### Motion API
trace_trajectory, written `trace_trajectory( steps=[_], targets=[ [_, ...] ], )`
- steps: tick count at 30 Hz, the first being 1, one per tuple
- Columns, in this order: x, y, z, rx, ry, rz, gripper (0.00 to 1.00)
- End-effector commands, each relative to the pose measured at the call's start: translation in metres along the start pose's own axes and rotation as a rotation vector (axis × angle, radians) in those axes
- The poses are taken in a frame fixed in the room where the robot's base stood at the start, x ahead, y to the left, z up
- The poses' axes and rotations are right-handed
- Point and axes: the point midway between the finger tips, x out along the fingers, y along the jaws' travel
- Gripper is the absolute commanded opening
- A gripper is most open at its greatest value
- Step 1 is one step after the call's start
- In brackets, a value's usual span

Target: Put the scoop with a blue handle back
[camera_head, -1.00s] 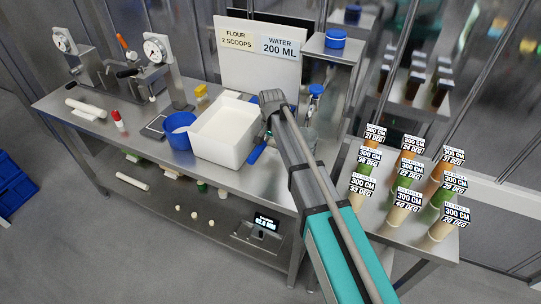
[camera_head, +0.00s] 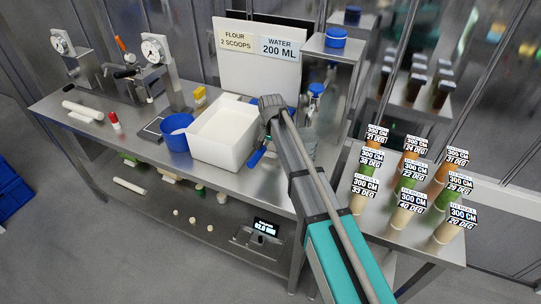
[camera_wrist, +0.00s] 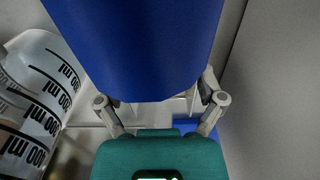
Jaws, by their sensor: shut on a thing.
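My gripper (camera_head: 270,104) is over the right end of the white bin (camera_head: 208,157) on the steel table. In the wrist view, my gripper (camera_wrist: 162,108) is shut on a large blue piece (camera_wrist: 140,45), which looks like the blue handle of the scoop. It fills the top middle of that view, and the rest of the scoop is hidden. A blue elongated object (camera_head: 257,157) shows beside the bin's right side, below my gripper; I cannot tell whether it is part of the held scoop.
A clear measuring jug (camera_wrist: 40,95) stands close on the left in the wrist view. A blue tub (camera_head: 177,133) touches or nearly touches the bin's left side. A blue-capped bottle (camera_head: 315,94) and a raised shelf (camera_head: 335,52) are behind. A stand of labelled tubes (camera_head: 408,185) is right.

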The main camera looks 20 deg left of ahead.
Motion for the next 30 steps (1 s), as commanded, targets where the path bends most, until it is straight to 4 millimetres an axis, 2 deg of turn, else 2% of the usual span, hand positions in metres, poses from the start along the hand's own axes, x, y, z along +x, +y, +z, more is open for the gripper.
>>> trace_trajectory(
  steps=[1,6,23,24,26,30],
  targets=[
    [0.009,0.000,0.000,0.000,0.000,0.000,0.40],
    [0.018,0.000,0.001,-0.001,0.000,0.000,0.40],
    [0.022,-0.001,0.001,-0.001,0.000,0.000,0.40],
    [0.022,-0.001,0.001,-0.001,0.000,0.000,0.90],
    [0.021,-0.001,0.001,-0.001,0.000,0.000,1.00],
    [0.021,-0.001,0.001,-0.001,0.000,0.000,1.00]
  ],
)
